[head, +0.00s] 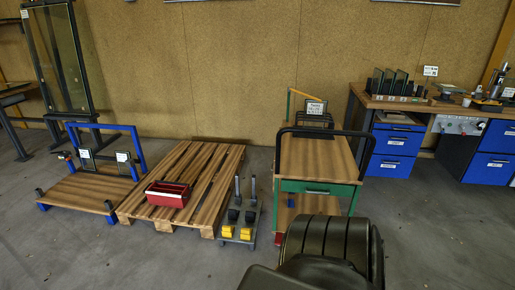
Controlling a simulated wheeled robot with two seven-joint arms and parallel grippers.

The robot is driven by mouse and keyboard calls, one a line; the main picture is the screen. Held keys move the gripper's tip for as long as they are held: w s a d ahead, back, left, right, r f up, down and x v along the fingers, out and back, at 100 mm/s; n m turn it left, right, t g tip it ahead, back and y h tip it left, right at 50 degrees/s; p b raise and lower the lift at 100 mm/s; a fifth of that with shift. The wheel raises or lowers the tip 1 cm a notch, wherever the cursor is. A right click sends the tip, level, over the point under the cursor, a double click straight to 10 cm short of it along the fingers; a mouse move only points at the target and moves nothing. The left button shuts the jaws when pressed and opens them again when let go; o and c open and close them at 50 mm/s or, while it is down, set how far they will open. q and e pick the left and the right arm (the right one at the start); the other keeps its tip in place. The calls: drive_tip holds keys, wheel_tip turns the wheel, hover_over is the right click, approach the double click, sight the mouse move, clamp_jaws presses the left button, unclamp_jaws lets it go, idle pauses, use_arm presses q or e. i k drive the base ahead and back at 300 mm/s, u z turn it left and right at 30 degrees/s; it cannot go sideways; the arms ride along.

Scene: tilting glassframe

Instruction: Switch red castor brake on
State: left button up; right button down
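A green-framed trolley (318,187) with a wooden top and a black push handle stands right of centre. A small red part (278,239) shows at the foot of its front left leg. It may be the red castor brake, but it is too small to tell its lever position. The trolley's lower right front is hidden behind a dark, rounded arm link of mine at the bottom of the head view. Neither of my grippers is in view.
A small dolly (249,211) with yellow and black parts stands just left of the trolley. Further left are a wooden pallet (185,172) with a red toolbox (167,194) and a blue-handled cart (75,193). A workbench (390,102) is at right. Grey floor is clear at front left.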

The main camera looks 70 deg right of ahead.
sight(278, 236)
drive_tip(key=z, duration=0.15)
drive_tip(key=i, duration=0.8)
drive_tip(key=z, duration=1)
drive_tip(key=i, duration=0.6)
drive_tip(key=z, duration=0.7)
